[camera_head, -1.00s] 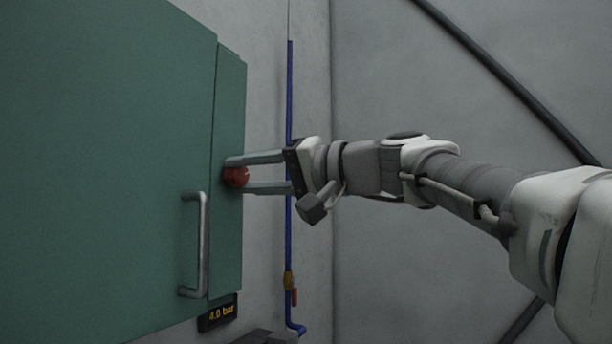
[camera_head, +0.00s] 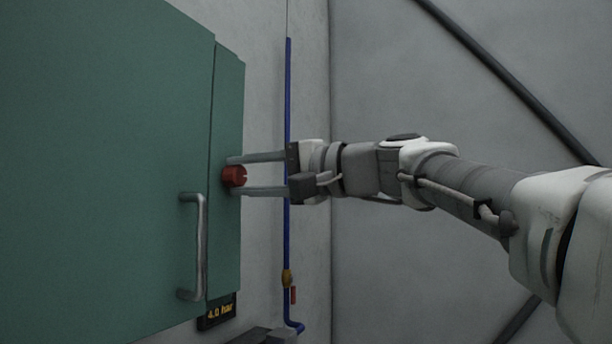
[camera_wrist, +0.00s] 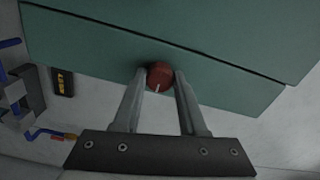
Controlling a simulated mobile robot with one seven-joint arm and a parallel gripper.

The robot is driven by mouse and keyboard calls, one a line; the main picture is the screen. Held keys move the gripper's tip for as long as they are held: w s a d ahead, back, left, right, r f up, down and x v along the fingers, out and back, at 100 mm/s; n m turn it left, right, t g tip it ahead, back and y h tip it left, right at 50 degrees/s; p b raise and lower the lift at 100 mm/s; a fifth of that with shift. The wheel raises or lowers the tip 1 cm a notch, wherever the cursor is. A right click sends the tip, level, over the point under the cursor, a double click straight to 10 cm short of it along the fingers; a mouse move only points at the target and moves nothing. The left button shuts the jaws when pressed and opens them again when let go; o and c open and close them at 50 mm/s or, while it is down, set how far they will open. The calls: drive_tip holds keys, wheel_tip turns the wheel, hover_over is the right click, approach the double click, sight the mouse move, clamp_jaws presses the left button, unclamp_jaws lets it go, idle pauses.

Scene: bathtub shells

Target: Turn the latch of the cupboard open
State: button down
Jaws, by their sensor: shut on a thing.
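The green cupboard (camera_head: 110,170) stands at the left with its door flush against a narrow side strip. A round red latch knob (camera_head: 236,177) sits on that strip. My gripper (camera_head: 234,175) reaches in from the right with one finger above and one below the knob, shut on it. In the wrist view the red knob (camera_wrist: 160,75) lies between the two fingertips (camera_wrist: 160,77), and a pale mark shows on its face. The metal door handle (camera_head: 202,246) is below and left of the knob.
A small display reading 4.0 bar (camera_head: 217,312) is under the cupboard. A blue pipe (camera_head: 288,130) with a yellow fitting (camera_head: 287,278) runs down the wall behind my wrist. A dark diagonal pipe (camera_head: 510,80) crosses the right wall.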

drive_tip(key=shift+c, duration=2.3)
unclamp_jaws()
drive_tip(key=shift+d, duration=0.1)
drive_tip(key=b+v, duration=0.3)
drive_tip(key=v, duration=1.4)
drive_tip(key=shift+s+d, duration=0.1)
